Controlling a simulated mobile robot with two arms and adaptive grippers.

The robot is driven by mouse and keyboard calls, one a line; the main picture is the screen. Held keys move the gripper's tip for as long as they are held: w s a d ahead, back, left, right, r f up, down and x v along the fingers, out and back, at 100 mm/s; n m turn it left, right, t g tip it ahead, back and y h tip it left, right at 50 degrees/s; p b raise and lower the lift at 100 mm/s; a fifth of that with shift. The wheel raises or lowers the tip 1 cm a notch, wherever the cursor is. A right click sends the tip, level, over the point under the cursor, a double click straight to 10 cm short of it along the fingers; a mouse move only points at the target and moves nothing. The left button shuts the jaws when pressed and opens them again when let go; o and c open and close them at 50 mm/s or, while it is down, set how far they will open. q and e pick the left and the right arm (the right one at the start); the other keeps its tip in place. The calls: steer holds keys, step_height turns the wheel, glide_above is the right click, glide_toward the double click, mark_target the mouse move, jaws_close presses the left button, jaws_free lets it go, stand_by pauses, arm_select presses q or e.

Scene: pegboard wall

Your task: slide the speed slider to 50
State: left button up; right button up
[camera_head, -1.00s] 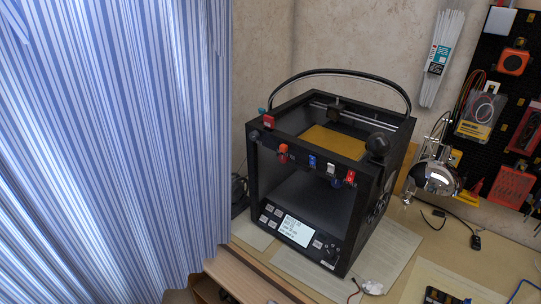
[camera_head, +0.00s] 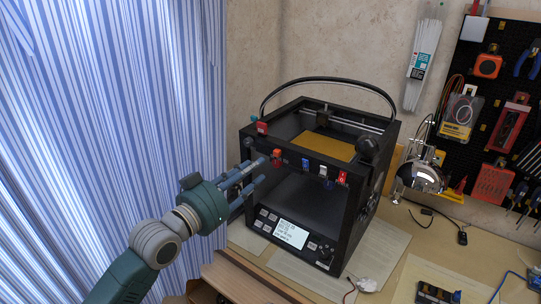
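The black 3D printer (camera_head: 382,172) stands on the bench. Its upper front bar carries several small coloured controls: a red-orange one (camera_head: 277,155), a blue one (camera_head: 305,164), a white one (camera_head: 323,171) and a red one (camera_head: 342,178). Their labels are too small to read, so I cannot tell which is the speed slider. My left gripper (camera_head: 262,170) is at the left front of the printer, its fingers pointing at the red-orange control. I cannot tell whether they touch it or how far apart they are. My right gripper is not in view.
A lit display (camera_head: 292,233) with buttons is on the printer's lower front. A black hoop arches over its top. A chrome lamp (camera_head: 422,177) stands at right, before a pegboard of tools (camera_head: 505,100). A striped curtain (camera_head: 100,120) fills the left. Papers lie on the bench.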

mark_target(275, 154)
arm_select(q)
steer(key=p+x, duration=0.1)
steer(key=x, duration=0.6)
steer(key=shift+w+d+r+p, duration=0.1)
steer(key=shift+w+d+p, duration=0.05)
steer(key=shift+p, duration=0.2)
steer(key=shift+w+d, duration=0.3)
steer(key=shift+w, duration=0.15)
jaws_close()
steer(key=shift+a, duration=0.1)
